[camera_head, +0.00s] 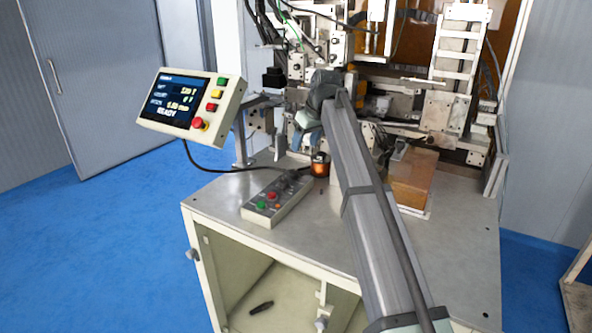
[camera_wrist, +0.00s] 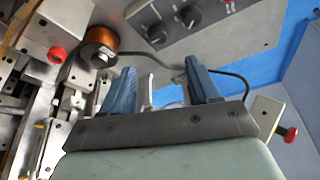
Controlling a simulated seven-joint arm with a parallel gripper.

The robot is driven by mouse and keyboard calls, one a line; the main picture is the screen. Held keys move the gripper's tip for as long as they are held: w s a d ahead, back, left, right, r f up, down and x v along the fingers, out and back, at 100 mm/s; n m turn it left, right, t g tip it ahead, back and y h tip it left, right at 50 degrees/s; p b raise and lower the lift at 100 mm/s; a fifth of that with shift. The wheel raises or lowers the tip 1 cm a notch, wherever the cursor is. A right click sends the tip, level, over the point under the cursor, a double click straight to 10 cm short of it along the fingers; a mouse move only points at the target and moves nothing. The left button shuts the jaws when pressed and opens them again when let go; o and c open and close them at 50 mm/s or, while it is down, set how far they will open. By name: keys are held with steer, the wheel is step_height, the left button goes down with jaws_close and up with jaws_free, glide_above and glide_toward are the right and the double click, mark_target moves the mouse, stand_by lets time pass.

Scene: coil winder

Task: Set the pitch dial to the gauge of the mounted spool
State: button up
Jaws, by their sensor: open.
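The copper-wound spool (camera_head: 320,166) stands on the machine table behind the control box, partly hidden by my arm. It also shows at the upper left of the wrist view (camera_wrist: 101,37); no gauge marking is legible. The control box (camera_head: 268,204) carries red and green buttons at its near end and dark knobs (camera_head: 291,178) at its far end. Two dark knobs, one (camera_wrist: 188,15) and another (camera_wrist: 155,36), show in the wrist view. I cannot tell which is the pitch dial. My gripper (camera_wrist: 160,64) is open and empty, its blue fingers apart and touching neither knob nor spool.
A display panel (camera_head: 185,105) at the left reads READY; its smaller lines are hard to read. A black cable (camera_head: 225,168) crosses the table. A brown box (camera_head: 412,187) sits right of my arm. Machine parts (camera_head: 405,125) crowd the back. The table's front left is clear.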

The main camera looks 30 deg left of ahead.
mark_target(294, 172)
steer(key=x, duration=1.3)
steer(key=shift+w+a, duration=0.1)
steer(key=shift+w, duration=0.05)
steer(key=shift+c, duration=0.4)
steer(key=c, duration=1)
steer(key=shift+o, duration=0.2)
steer(key=m+t, duration=0.1)
steer(key=m, duration=0.3)
steer(key=shift+a+m+t+h, duration=0.1)
steer(key=shift+m+t+h, duration=0.2)
steer(key=shift+t+h, duration=0.1)
steer(key=shift+s+a+m+t+h, duration=0.15)
steer(key=shift+m+h, duration=0.1)
steer(key=shift+m, duration=0.4)
steer(key=shift+d+m+t+h, duration=0.1)
steer(key=shift+m+h, duration=0.1)
steer(key=shift+m, duration=0.5)
steer(key=shift+s+a+m+t+h, duration=0.15)
steer(key=shift+m+h, duration=0.1)
steer(key=shift+m, duration=0.4)
